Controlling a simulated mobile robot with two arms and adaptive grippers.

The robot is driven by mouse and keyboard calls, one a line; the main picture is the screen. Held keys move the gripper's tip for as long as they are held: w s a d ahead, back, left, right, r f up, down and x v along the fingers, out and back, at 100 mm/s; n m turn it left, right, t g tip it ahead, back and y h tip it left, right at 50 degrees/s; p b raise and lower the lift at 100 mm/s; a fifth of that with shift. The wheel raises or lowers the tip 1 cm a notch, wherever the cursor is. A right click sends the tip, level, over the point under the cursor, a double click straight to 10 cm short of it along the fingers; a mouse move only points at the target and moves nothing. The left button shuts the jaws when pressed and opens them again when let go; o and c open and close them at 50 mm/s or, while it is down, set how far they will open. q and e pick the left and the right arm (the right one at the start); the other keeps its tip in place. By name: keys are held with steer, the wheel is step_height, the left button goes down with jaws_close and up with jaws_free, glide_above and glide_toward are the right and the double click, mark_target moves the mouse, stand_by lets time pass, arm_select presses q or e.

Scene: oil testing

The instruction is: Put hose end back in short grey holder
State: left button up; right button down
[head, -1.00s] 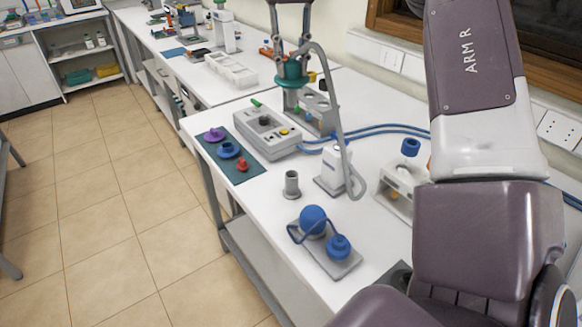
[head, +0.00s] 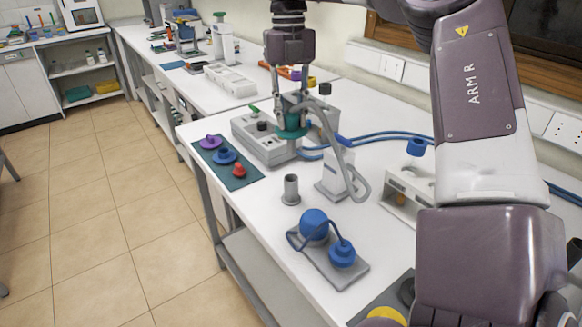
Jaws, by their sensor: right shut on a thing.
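My right gripper (head: 291,103) reaches down from the top of the head view, shut on the teal hose end (head: 292,122). The grey hose (head: 345,160) arches from there to the right and loops down beside a white stand (head: 338,172). The held end appears in front of the grey instrument box (head: 256,130); its lower tip is hard to make out. The short grey holder (head: 291,190), an upright open-topped cylinder, stands on the white table nearer the camera, below the gripper in the picture. My left gripper is not in view.
A green mat (head: 245,178) with purple, blue and red pieces lies left of the holder. A grey plate (head: 330,270) with blue round parts is in front. A white rack (head: 405,197) stands right. Blue tubes (head: 390,136) run behind. Table around the holder is bare.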

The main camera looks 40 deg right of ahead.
step_height(320, 180, down, 13)
steer(key=p, duration=0.1)
steer(key=shift+r, duration=0.15)
steer(key=c, duration=2.1)
jaws_free()
steer(key=o, duration=0.5)
steer(key=r, duration=0.8)
steer(key=w+r, duration=0.1)
steer(key=r, duration=0.3)
steer(key=shift+w+d+b, duration=0.1)
steer(key=shift+d+b, duration=0.25)
